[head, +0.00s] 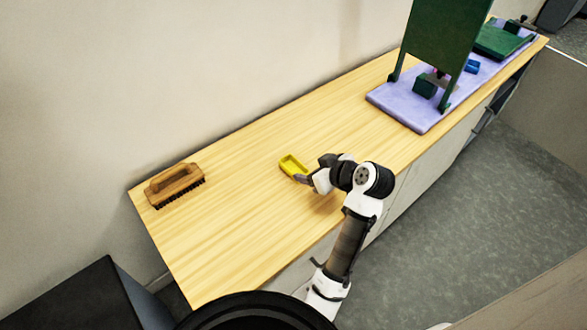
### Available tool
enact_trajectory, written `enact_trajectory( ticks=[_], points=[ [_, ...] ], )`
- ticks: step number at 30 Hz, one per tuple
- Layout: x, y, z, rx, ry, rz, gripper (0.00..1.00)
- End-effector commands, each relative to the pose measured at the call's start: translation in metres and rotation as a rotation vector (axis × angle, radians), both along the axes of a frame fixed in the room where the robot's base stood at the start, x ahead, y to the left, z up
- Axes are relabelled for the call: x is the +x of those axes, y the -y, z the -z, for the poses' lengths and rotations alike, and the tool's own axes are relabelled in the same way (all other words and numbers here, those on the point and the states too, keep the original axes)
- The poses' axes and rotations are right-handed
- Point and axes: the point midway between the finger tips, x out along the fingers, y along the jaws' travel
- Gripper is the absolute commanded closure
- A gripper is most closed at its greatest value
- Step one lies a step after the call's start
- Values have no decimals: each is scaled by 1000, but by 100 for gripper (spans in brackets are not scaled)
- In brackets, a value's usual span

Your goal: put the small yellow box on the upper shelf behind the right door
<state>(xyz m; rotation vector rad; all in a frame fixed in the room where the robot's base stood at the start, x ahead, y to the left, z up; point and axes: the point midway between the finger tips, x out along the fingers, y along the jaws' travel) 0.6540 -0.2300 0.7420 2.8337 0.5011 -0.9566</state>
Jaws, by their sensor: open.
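The small yellow box (292,164) lies on the wooden counter top (240,220), near its middle. It looks like a shallow open tray. My gripper (302,178) is at the near right side of the box, low over the counter. Its jaws are open, but the fingers are small here, and I cannot tell whether they touch the box or reach around it. Pale panels (425,175) form the front of the counter. I cannot make out a right door or an upper shelf; the inside is hidden.
A wooden brush (174,186) with dark bristles lies at the counter's left end. A lavender board (402,106) with an upright green panel (447,35) and small blue and green parts stands at the right end. The counter between is clear. A wall runs behind.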

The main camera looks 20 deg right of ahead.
Motion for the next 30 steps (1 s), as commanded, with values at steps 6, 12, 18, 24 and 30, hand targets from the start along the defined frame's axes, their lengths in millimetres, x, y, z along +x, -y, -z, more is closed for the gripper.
enact_trajectory(
  ticks=[6, 12, 18, 24, 30],
  points=[
    [20, -7, 16, 1, 0, 1, 34],
    [32, -13, 26, 2, -2, -1, 34],
    [53, -21, 45, 0, 0, 0, 34],
    [59, -23, 50, -2, 2, 1, 34],
    [58, -23, 50, -2, 2, 2, 44]
  ],
)
